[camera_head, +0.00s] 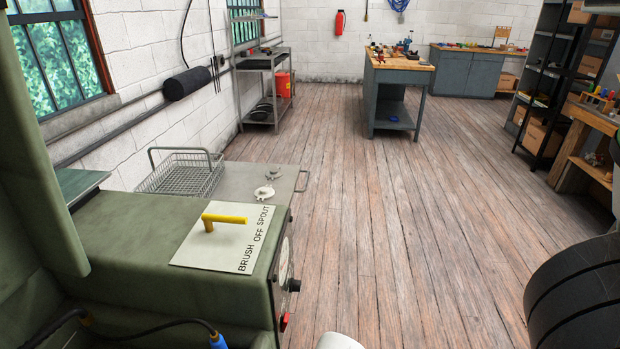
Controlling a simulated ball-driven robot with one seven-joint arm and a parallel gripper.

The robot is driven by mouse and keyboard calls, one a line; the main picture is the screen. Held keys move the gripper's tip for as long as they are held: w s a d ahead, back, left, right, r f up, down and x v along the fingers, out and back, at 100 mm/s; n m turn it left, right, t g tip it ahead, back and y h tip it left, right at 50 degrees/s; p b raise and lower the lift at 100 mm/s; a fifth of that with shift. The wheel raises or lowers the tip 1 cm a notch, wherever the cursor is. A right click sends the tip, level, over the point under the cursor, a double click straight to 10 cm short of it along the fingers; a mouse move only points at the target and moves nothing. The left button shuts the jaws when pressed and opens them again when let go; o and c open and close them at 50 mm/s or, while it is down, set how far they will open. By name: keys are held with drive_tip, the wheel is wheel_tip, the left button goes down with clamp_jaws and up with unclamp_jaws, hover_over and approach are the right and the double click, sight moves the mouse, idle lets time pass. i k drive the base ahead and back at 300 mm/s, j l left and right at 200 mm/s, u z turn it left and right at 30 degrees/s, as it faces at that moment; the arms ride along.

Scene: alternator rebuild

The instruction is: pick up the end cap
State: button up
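Two small, pale metal parts lie on the grey metal shelf beside the green machine. The nearer one (264,193) is a flat, roundish piece with ears. The farther one (273,173) is similar, with a raised middle. Either looks like an end cap, but they are too small for me to tell which it is. Both lie apart from any gripper. My gripper is not in view; only a dark, banded part, likely of my arm, shows at the lower right.
The green machine (150,245) fills the lower left, with a "BRUSH OFF SPOUT" plate (240,240) and yellow handle (225,219) on top. A wire basket (183,176) sits behind on the grey shelf (235,182). Wooden floor (400,240) is clear toward a workbench (400,75).

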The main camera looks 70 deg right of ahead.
sight(265, 192)
drive_tip(key=z, duration=1.05)
